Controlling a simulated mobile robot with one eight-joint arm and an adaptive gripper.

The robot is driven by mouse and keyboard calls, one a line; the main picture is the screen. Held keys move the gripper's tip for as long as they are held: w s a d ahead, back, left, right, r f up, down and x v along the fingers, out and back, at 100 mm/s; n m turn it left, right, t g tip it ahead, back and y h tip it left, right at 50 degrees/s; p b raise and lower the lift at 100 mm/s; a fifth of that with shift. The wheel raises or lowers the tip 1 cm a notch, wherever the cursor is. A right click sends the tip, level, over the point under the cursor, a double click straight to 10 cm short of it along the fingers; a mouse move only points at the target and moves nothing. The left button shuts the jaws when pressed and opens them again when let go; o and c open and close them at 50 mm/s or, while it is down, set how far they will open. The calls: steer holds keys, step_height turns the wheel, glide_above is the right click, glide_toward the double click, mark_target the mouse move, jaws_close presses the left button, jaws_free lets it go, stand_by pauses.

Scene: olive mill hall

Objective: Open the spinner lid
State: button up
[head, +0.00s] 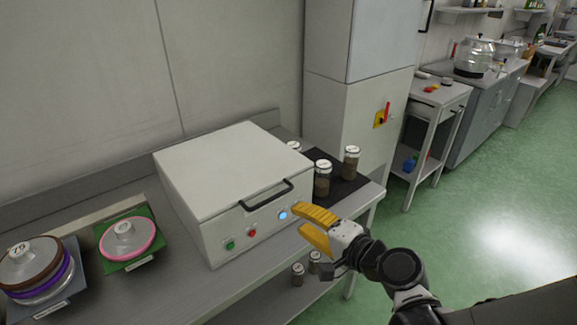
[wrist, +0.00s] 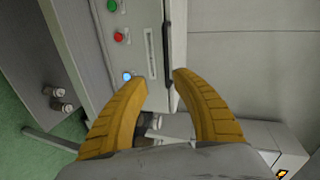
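The spinner (head: 226,200) is a pale grey box on the steel bench in the head view. Its flat lid (head: 228,165) lies level and looks shut. A black bar handle (head: 267,195) is on the lid's front edge, and it also shows in the wrist view (wrist: 166,55). Green, red and lit blue buttons sit on the front panel. My gripper (head: 307,226) has yellow fingers and is in front of the box's right front corner, apart from the handle. In the wrist view the fingers (wrist: 160,80) are spread with nothing between them.
Jars with white caps (head: 323,178) stand on a dark mat right of the spinner, and more stand on the shelf below. A pink-rimmed disc (head: 127,239) and stacked discs (head: 37,271) lie to the left. A tall cabinet (head: 358,90) stands behind. Green floor is open at right.

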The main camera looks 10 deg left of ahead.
mark_target(270, 199)
steer(key=shift+m+y, duration=0.3)
steer(key=shift+m, duration=0.2)
steer(key=x, duration=0.4)
steer(key=b+x, duration=0.1)
steer(key=x, duration=0.3)
steer(key=b+x, duration=0.1)
steer(key=x, duration=0.3)
steer(key=shift+s+a+r, duration=0.1)
steer(key=shift+a+r, duration=0.1)
steer(key=shift+r, duration=0.2)
jaws_close()
